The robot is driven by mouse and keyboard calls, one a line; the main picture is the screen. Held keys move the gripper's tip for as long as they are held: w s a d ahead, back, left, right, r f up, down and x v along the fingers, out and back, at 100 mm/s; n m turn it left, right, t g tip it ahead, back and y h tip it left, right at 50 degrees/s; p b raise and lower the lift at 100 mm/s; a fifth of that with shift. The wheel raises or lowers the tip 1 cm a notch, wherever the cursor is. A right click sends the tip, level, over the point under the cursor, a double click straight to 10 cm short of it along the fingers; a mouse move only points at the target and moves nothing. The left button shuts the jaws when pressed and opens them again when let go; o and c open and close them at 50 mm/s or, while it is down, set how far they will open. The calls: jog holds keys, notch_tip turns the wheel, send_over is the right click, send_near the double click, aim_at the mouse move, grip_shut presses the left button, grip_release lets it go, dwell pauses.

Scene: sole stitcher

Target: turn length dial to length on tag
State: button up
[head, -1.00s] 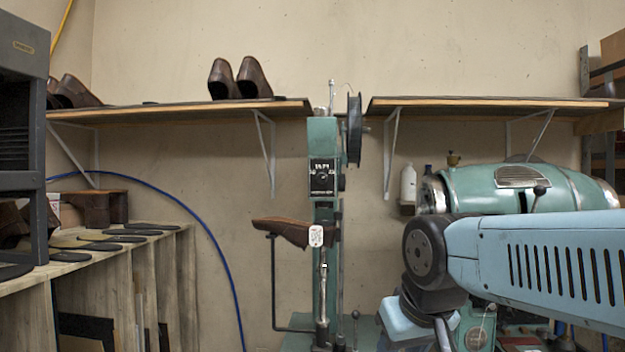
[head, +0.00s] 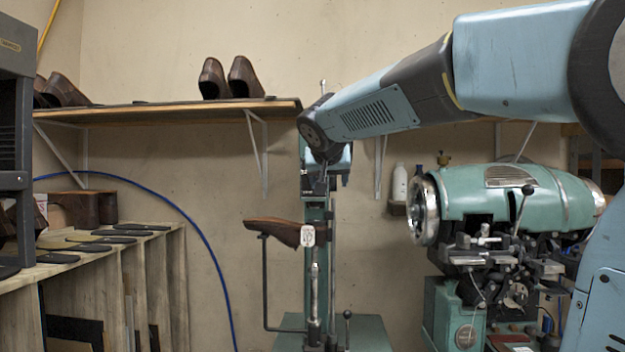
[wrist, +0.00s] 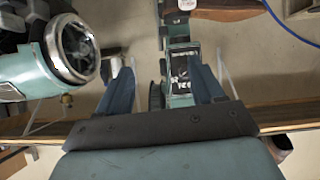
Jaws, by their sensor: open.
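The green sole stitcher (head: 316,215) stands upright at the middle of the head view. Its black dial panel, with white marks and a dark knob, shows in the wrist view (wrist: 180,68), upside down; the dial setting is too small to read. In the head view my arm hides this panel. A white tag (head: 308,236) hangs at the brown shoe (head: 272,230) on the stitcher; the tag also shows in the wrist view (wrist: 187,4). Its writing is not legible. My gripper (wrist: 161,63) is open and empty, with the panel ahead, nearer its right finger.
A wall shelf (head: 180,115) with brown shoes is at the left. A green machine with a round chrome end (head: 425,210) stands at the right. A blue hose (head: 190,215) runs along the wall. A rack with soles (head: 110,250) is at the lower left.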

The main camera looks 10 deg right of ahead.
jog(key=w+a+r+t, duration=0.2)
jog(key=w+a+r, duration=0.1)
jog(key=w+r, duration=0.3)
jog(key=x, duration=1.5)
jog(key=shift+s+f+m, duration=0.15)
jog(key=shift+f+m, duration=0.15)
jog(key=shift+f, duration=0.05)
jog(key=shift+c, duration=0.4)
jog(key=shift+a, duration=0.1)
jog(key=c, duration=1)
jog(key=shift+o, duration=0.2)
